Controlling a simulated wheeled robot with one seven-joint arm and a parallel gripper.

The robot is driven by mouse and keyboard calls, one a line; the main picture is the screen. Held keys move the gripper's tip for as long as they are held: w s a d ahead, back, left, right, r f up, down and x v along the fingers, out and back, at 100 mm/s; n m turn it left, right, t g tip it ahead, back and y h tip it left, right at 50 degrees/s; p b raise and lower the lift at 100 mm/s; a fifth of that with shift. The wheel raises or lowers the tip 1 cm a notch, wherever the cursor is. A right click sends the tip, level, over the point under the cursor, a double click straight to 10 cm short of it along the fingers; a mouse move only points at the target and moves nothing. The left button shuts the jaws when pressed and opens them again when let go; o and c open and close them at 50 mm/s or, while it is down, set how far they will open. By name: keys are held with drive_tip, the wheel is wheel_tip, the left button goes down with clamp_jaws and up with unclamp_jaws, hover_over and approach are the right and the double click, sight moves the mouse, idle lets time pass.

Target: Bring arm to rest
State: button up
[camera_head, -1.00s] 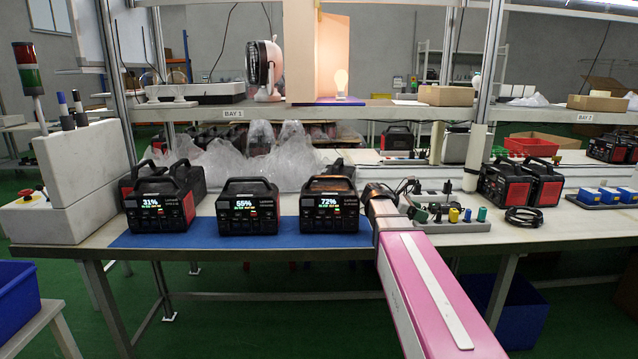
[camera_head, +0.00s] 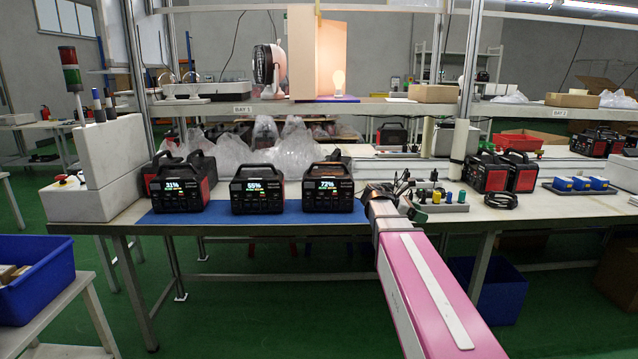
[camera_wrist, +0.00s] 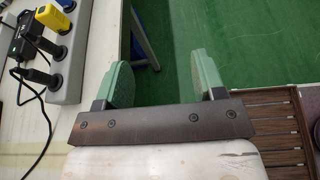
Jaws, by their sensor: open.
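My gripper is open and empty. In the wrist view its two green fingers (camera_wrist: 163,82) stand apart over the green floor, with the bench edge to their left. In the head view my pink and white arm reaches up from the bottom right, and the gripper (camera_head: 414,208) shows small at the bench's front edge, left of the grey socket strip (camera_head: 440,207). Part of the gripper is hidden behind my wrist. The socket strip also shows in the wrist view (camera_wrist: 72,62), left of the fingers and apart from them.
Power stations reading 31% (camera_head: 178,187), 65% (camera_head: 256,190) and 72% (camera_head: 328,187) stand on a blue mat (camera_head: 215,216) on the bench (camera_head: 105,226). Two more (camera_head: 500,174) stand right of the strip. A blue bin (camera_head: 35,275) is at far left. Open floor lies before the bench.

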drive_tip(key=s+a+f+m+y, duration=0.4)
drive_tip(key=s+a+f+m, duration=0.1)
drive_tip(key=f, duration=0.4)
drive_tip(key=s+a+f+m+y, duration=0.5)
drive_tip(key=s+f+m, duration=0.1)
drive_tip(key=f, duration=0.3)
drive_tip(key=s+a+f+m+y, duration=0.4)
drive_tip(key=s+a+f+m, duration=0.1)
drive_tip(key=f, duration=0.4)
drive_tip(key=shift+s+f+m+y, duration=0.2)
drive_tip(key=shift+s+m+y, duration=0.2)
drive_tip(key=shift+s+m, duration=0.5)
drive_tip(key=shift+w, duration=0.2)
drive_tip(key=shift+c, duration=0.3)
